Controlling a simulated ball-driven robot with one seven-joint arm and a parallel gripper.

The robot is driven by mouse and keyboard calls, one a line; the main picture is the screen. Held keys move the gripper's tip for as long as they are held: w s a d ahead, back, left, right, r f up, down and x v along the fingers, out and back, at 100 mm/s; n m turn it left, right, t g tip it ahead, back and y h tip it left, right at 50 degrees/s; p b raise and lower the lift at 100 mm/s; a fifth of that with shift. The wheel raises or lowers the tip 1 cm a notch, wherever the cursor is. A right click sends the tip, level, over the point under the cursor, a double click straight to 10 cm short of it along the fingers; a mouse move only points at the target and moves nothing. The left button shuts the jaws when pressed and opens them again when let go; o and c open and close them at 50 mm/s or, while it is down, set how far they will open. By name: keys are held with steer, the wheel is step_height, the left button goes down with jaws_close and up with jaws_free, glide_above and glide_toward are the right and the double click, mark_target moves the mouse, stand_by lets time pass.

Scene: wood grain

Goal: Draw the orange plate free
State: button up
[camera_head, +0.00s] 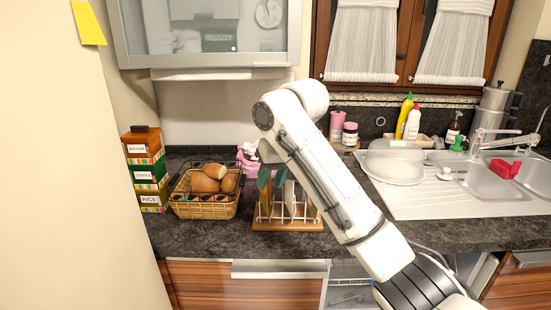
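A wooden-based dish rack (287,226) with white wire dividers stands on the dark counter, left of centre. Several plates stand upright in it, seen nearly edge-on. My gripper (271,157) is just above the plates at the rack's left part. Its fingers are mostly hidden by my arm, so neither their opening nor any contact is clear.
A wicker basket of bread (207,186) stands close left of the rack, with stacked labelled boxes (146,168) beyond it. A pink object (247,158) is behind the rack. A white plate (394,168) lies by the sink (480,180) at right. My arm covers the rack's right side.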

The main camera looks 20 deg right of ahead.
mark_target(266, 192)
step_height(266, 192, up, 5)
steer(key=w+d, duration=0.1)
steer(key=shift+h, duration=0.3)
steer(key=p+x, duration=0.1)
steer(key=x, duration=0.9)
steer(key=shift+w+d+f, duration=0.15)
steer(key=shift+w+f, duration=0.1)
steer(key=shift+f, duration=0.1)
jaws_close()
steer(key=shift+r, duration=0.1)
